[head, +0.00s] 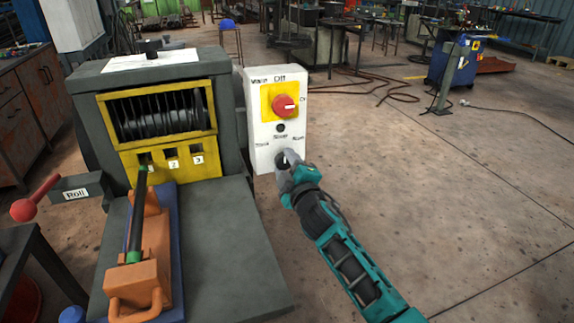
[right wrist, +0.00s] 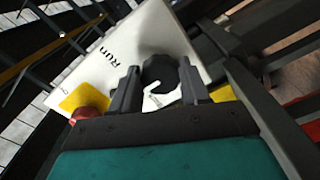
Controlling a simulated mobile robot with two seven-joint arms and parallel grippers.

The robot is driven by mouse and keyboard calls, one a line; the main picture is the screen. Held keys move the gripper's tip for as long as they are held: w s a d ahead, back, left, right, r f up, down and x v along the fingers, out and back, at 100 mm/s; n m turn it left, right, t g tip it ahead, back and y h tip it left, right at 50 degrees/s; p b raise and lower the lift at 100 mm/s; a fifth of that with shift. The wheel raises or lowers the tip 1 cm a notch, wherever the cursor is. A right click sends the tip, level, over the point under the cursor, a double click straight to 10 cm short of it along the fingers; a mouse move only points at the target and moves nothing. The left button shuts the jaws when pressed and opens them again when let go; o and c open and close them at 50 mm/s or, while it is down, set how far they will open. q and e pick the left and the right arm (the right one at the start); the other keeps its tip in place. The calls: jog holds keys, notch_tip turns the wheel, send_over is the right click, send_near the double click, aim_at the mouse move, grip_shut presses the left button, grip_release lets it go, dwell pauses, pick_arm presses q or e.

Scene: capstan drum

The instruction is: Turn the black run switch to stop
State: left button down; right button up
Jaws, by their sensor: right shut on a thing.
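The white control box (head: 262,133) stands at the right side of the grey machine. A red knob (head: 285,106) on a yellow plate is on its upper face, with "Off" above. Labels on the lower face are small; one at right reads "Run". The black run switch (right wrist: 160,72) lies between the fingers of my right gripper (right wrist: 155,88) in the right wrist view, where the "Run" label shows beside it. In the head view my right gripper (head: 286,160) is at the box's lower face, shut on the switch and hiding most of it. My left gripper is not in view.
The grey machine has a yellow-framed drum window (head: 158,112) and numbered slots. An orange fixture (head: 140,285) with a black and green rod is on its front bed. The floor right of the box is open.

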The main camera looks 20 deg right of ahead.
jog(key=o, duration=1.1)
jog(key=shift+c, duration=0.2)
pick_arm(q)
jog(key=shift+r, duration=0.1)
pick_arm(e)
jog(key=shift+s, duration=0.1)
jog(key=shift+s, duration=0.3)
pick_arm(q)
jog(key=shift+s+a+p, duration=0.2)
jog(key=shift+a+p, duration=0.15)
jog(key=shift+p, duration=0.3)
pick_arm(e)
jog(key=s, duration=1.2)
jog(key=shift+d, duration=0.25)
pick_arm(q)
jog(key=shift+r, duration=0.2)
pick_arm(e)
jog(key=shift+s+f, duration=0.1)
